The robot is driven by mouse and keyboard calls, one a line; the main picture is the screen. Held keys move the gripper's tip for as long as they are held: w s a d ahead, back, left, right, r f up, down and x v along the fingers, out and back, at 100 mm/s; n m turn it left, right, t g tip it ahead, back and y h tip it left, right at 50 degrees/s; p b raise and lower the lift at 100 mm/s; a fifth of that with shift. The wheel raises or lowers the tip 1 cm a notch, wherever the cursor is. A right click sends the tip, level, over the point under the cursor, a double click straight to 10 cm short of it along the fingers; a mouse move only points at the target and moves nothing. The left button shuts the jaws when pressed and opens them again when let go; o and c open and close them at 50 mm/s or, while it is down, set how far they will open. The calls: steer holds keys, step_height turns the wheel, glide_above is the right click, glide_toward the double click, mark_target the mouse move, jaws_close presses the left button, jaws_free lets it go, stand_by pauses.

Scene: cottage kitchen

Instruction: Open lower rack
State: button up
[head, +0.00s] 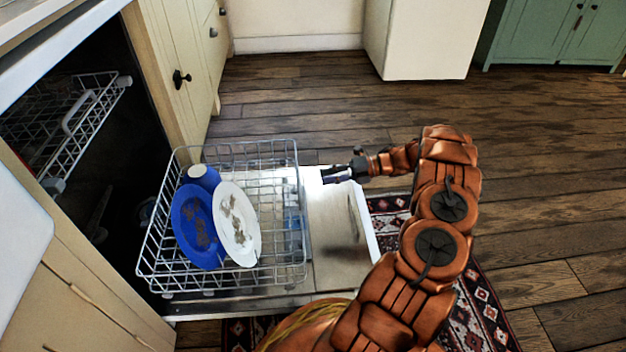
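The lower rack (301,262) is a silver wire basket. It stands well out of the dishwasher, over the lowered dishwasher door (335,215). It holds a blue plate (190,240) and a white plate (250,205), both with brown stains, and a blue cup (204,176) behind them. My gripper (326,176) is above the outer part of the door, just right of the rack's far right corner, and appears apart from the rack. Its fingers are small and dark here, so I cannot tell whether they are open or shut.
The upper rack (75,120) is inside the dark dishwasher at left. Cream cabinets (175,45) stand beyond it. A patterned rug (480,305) lies under the door and my arm. The wooden floor (540,150) at right is clear. A white cabinet or appliance (425,40) stands at the back.

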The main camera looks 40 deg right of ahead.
steer(key=shift+v, duration=1.25)
